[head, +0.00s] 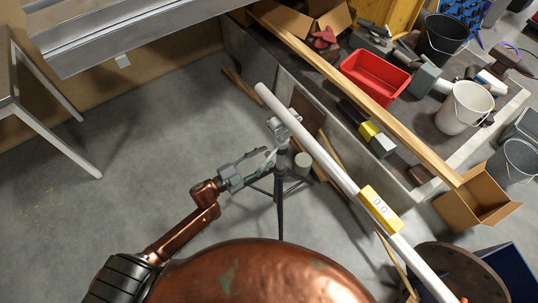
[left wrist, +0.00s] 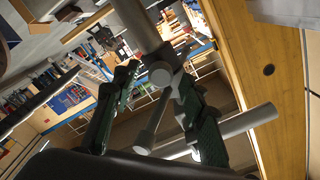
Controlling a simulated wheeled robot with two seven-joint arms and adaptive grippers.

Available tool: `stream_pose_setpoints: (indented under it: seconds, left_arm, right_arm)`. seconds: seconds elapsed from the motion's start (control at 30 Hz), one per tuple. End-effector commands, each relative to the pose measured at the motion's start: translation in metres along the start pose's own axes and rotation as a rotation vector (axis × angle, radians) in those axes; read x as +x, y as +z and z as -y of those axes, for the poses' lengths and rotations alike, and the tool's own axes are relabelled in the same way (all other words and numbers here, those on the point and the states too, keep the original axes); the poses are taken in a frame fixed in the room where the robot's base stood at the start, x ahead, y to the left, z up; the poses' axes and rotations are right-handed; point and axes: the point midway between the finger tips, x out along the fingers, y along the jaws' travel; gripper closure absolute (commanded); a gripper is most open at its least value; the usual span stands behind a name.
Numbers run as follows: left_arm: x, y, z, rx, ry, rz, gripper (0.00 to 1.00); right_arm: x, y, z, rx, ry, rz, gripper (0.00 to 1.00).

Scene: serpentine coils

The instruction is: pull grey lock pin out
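A grey clamp head (head: 280,125) on a dark tripod (head: 280,195) carries a long white tube (head: 320,155) that slants down to the right. My left gripper (head: 268,160) is just below and left of the clamp. In the left wrist view the dark green fingers of my left gripper (left wrist: 158,75) stand apart around grey clamp parts. A round grey stub (left wrist: 161,74) faces the camera between the fingertips, and a grey rod with a rounded end (left wrist: 151,125) lies between the fingers. I cannot tell which is the lock pin, nor whether a finger touches it. My right gripper is out of view.
A yellow gauge block (head: 379,209) sits on the tube. A large copper dome (head: 250,275) fills the bottom. An open cardboard box (head: 474,202) stands at the right. Floor left of the tripod is clear.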

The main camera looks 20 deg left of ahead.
Motion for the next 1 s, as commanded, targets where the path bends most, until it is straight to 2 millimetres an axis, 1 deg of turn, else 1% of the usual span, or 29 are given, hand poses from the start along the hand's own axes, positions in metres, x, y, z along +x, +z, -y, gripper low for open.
stream_pose_setpoints:
  seconds: [0.03,0.1,0.2,0.3,0.53,1.0]
  left_arm:
    - [0.007,0.001,-0.001,0.0,0.0,-0.001,0.61]
    - [0.015,0.001,-0.001,0.0,-0.001,0.0,0.61]
    - [0.022,0.001,-0.001,-0.001,0.0,0.001,0.61]
    - [0.025,0.001,-0.001,-0.001,0.0,0.001,0.61]
    - [0.025,0.001,-0.001,-0.001,0.0,0.002,0.62]
    - [0.024,0.001,-0.001,-0.001,0.0,0.002,0.94]
  right_arm:
    - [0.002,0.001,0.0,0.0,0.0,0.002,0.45]
    - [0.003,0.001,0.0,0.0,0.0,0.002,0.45]
    - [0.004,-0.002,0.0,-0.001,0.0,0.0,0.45]
    - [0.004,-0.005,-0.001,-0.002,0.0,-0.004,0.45]
    - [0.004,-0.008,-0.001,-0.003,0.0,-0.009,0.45]
    - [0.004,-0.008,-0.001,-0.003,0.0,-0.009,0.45]
